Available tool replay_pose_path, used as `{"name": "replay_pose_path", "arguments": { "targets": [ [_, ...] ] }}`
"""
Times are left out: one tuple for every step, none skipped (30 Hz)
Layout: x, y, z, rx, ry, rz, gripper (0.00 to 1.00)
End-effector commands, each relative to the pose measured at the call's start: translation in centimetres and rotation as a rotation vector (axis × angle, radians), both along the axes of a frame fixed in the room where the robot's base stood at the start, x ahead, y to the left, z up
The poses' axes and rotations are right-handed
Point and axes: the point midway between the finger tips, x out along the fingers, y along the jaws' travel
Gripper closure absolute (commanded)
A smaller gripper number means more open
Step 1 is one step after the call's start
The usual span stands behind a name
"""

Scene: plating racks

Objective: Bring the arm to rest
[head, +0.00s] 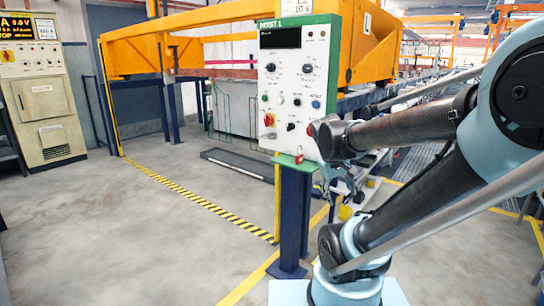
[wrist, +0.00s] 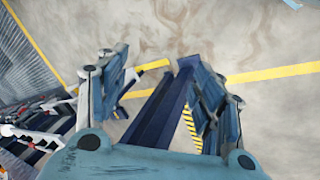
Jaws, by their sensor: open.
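My arm reaches in from the right in the head view, folded, with its wrist end in front of the right edge of a white control panel (head: 293,80). My gripper (head: 342,185) hangs just below that, beside the panel's lower right corner, small and partly hidden against the background. In the wrist view my gripper (wrist: 165,88) has its two blue-grey fingers spread apart with nothing held between them. A dark blue post (wrist: 160,110) shows in the gap, farther down. I cannot tell how close the gripper is to the panel.
The panel's post (head: 292,215) stands on the floor near my arm. An orange hoist frame (head: 220,40) is behind. A beige cabinet (head: 42,95) stands at the far left. The concrete floor (head: 120,235) at left is clear, crossed by a yellow-black stripe (head: 195,200).

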Motion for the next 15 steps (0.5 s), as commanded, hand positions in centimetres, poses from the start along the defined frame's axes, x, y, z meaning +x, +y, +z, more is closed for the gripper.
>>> {"name": "replay_pose_path", "arguments": {
  "targets": [
    [-1.3,0.1,-0.7,0.036,0.003,-0.023,0.38],
    [-2.1,0.2,-1.2,0.058,0.004,-0.036,0.38],
    [-3.0,0.4,-1.7,0.089,0.007,-0.053,0.38],
    [-3.6,0.6,-2.1,0.112,0.007,-0.066,0.38],
    [-4.3,0.8,-2.5,0.135,0.008,-0.08,0.38],
    [-5.1,1.1,-3.1,0.164,0.01,-0.096,0.38],
    [-5.7,1.4,-3.4,0.187,0.01,-0.109,0.38],
    [-6.3,1.6,-3.8,0.207,0.011,-0.12,0.38],
    [-6.9,1.9,-4.3,0.233,0.011,-0.134,0.38],
    [-7.3,2.2,-4.6,0.251,0.011,-0.143,0.38],
    [-7.7,2.4,-4.9,0.267,0.011,-0.152,0.38],
    [-8.1,2.7,-5.2,0.288,0.011,-0.162,0.38],
    [-8.4,2.8,-5.4,0.301,0.011,-0.17,0.38],
    [-8.7,2.9,-5.6,0.313,0.01,-0.176,0.38],
    [-8.9,3.1,-5.8,0.324,0.01,-0.183,0.38]
  ]
}}
